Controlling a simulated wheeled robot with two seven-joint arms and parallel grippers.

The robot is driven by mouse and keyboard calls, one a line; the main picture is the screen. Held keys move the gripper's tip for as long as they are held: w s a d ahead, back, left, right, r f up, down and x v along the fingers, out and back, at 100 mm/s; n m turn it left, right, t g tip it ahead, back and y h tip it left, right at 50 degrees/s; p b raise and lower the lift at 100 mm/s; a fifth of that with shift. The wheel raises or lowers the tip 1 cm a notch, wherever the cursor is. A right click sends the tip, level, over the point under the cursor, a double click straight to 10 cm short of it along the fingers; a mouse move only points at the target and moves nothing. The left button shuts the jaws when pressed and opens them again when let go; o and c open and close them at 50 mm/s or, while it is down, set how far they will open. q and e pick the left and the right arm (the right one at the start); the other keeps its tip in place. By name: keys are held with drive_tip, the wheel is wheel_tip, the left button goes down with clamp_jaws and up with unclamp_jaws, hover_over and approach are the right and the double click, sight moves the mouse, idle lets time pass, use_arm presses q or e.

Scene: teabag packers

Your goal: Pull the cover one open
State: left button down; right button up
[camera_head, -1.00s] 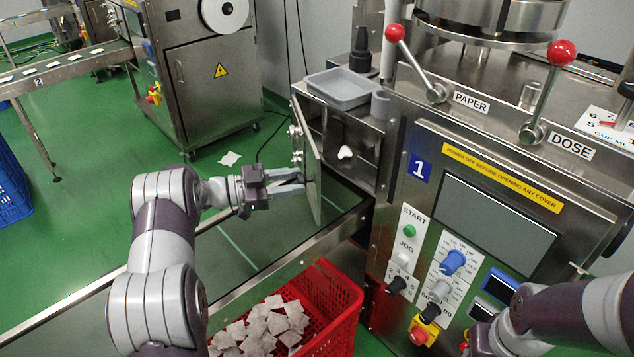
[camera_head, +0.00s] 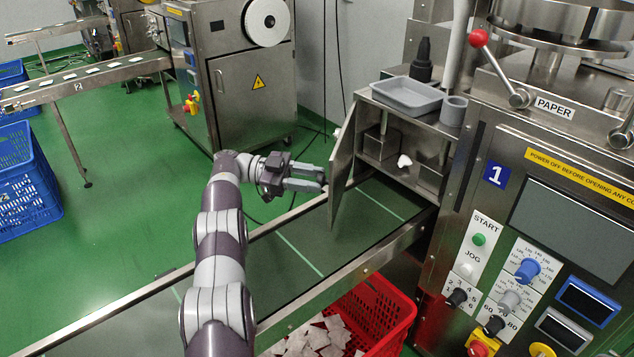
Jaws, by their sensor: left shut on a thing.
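The cover (camera_head: 343,172) of machine 1 is a flat metal door at the left of the machine's open compartment (camera_head: 400,165). It stands swung open, out over the dark conveyor, and a white lump shows inside the compartment. My left gripper (camera_head: 315,178) reaches in from the left and is shut at the cover's outer side. The exact part it grips, likely a handle, is hidden by the cover's edge. My right gripper is not in view.
A grey tray (camera_head: 408,95) and a small grey cup (camera_head: 453,110) sit on top of the compartment. The conveyor (camera_head: 290,265) runs below the cover. A red crate (camera_head: 385,320) of teabags stands in front.

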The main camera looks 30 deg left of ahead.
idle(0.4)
use_arm(q)
drive_tip(key=c, duration=0.8)
unclamp_jaws()
drive_tip(key=shift+o, duration=0.2)
drive_tip(key=shift+r, duration=0.1)
drive_tip(key=d+r+p, duration=0.2)
drive_tip(key=d+r, duration=0.8)
drive_tip(key=d, duration=0.1)
drive_tip(key=shift+w+d+r, duration=0.15)
drive_tip(key=shift+d+r, duration=0.15)
drive_tip(key=shift+r, duration=0.05)
